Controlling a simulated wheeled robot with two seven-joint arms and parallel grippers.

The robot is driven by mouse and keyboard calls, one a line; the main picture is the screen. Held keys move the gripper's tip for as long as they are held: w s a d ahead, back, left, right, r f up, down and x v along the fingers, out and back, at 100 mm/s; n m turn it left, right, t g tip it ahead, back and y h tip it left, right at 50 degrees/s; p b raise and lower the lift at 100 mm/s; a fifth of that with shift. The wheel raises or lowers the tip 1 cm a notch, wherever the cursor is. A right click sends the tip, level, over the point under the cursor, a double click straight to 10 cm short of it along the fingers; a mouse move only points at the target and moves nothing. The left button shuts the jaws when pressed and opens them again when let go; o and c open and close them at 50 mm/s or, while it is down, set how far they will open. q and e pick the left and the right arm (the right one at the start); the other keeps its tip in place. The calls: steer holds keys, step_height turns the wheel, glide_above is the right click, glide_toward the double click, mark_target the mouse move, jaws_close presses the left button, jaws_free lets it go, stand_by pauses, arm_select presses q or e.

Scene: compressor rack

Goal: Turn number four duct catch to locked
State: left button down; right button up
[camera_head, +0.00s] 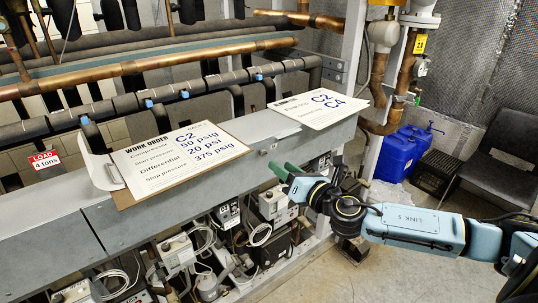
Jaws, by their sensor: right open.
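The grey duct (225,178) runs diagonally across the view, from the lower left to the upper right. A small catch-like fitting (263,152) shows on its front edge, just left of my right gripper; I cannot read its number or tell its position. My right gripper (284,170) has green fingertips and is open in front of the duct face, close to it. I cannot tell whether it touches the duct. The arm comes in from the right. Any catch behind the gripper is hidden. My left gripper is out of view.
A clipboard with a work order (178,158) and a white C2/C4 sheet (318,107) lie on the duct. Pressure controls with cables (272,203) crowd below it. Pipes run behind. Blue jugs (398,154), a black crate (436,172) and a chair (497,150) stand at right.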

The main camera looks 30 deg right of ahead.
mark_target(265, 154)
steer(key=w, duration=0.4)
steer(key=w+p, duration=0.1)
steer(key=w, duration=0.1)
steer(key=shift+w+a, duration=0.3)
steer(key=shift+w, duration=0.1)
jaws_close()
